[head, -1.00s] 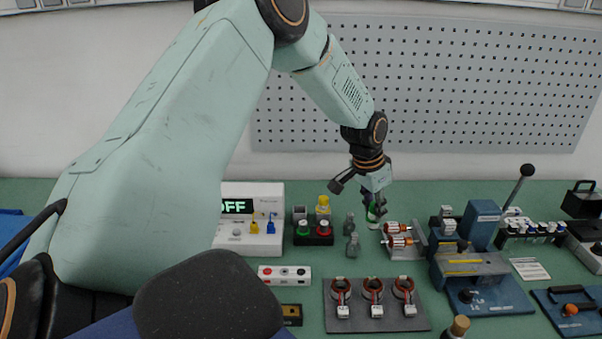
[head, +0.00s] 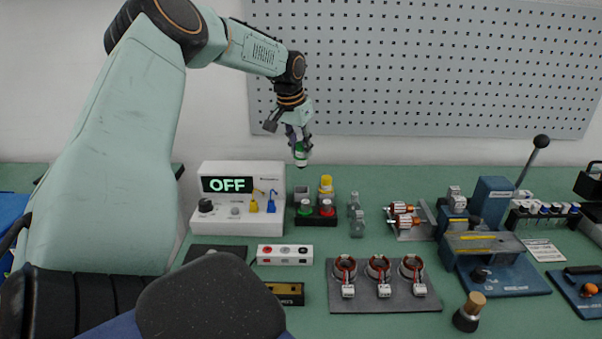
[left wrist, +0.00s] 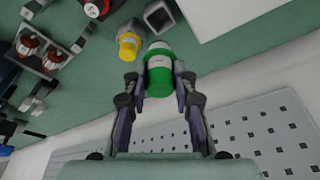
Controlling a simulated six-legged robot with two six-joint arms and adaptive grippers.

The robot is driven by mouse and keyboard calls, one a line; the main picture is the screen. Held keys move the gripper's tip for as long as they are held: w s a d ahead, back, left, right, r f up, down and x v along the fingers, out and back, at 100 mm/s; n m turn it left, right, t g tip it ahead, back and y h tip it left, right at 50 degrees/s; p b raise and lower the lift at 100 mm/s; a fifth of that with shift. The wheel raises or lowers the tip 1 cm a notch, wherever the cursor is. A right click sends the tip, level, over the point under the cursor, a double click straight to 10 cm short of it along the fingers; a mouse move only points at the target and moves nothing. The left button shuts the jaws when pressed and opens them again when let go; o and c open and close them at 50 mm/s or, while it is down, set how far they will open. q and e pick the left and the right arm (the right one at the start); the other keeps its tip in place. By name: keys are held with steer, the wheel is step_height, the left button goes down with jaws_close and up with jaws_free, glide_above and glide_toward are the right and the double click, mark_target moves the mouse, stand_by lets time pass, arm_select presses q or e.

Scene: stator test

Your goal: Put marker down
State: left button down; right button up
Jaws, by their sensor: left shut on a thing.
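A green marker (head: 301,157) with a pale band is held in my left gripper (head: 299,140), in the air above the back of the bench. In the left wrist view the marker (left wrist: 159,74) sits between the two fingers of my left gripper (left wrist: 158,88), which is shut on it. Below it in the head view stands a small dark holder (head: 316,219) with a green-topped piece, a red-topped piece, a yellow piece (head: 326,184) and an empty-looking grey square socket (head: 301,193). The yellow piece and the socket also show in the wrist view. My right gripper is not in view.
A white tester (head: 237,215) reading OFF stands left of the holder. Small grey bottles (head: 359,224), a stand with copper rotors (head: 409,234) and a blue press (head: 490,215) stand to the right. A plate of three stators (head: 380,303) lies in front. A pegboard (head: 420,70) is behind.

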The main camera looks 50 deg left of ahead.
mark_target(300, 168)
arm_select(q)
steer(key=x, duration=0.3)
steer(key=s+b+x, duration=0.1)
steer(key=x, duration=0.1)
steer(key=shift+f, duration=0.55)
steer(key=shift+s+d+f, duration=0.15)
steer(key=shift+s+f, duration=0.05)
steer(key=shift+f, duration=0.3)
step_height(300, 168, down, 2)
steer(key=shift+f+b, duration=0.1)
steer(key=shift+b, duration=0.35)
steer(key=shift+w+f, duration=0.2)
steer(key=shift+f, duration=0.1)
steer(key=shift+s, duration=0.15)
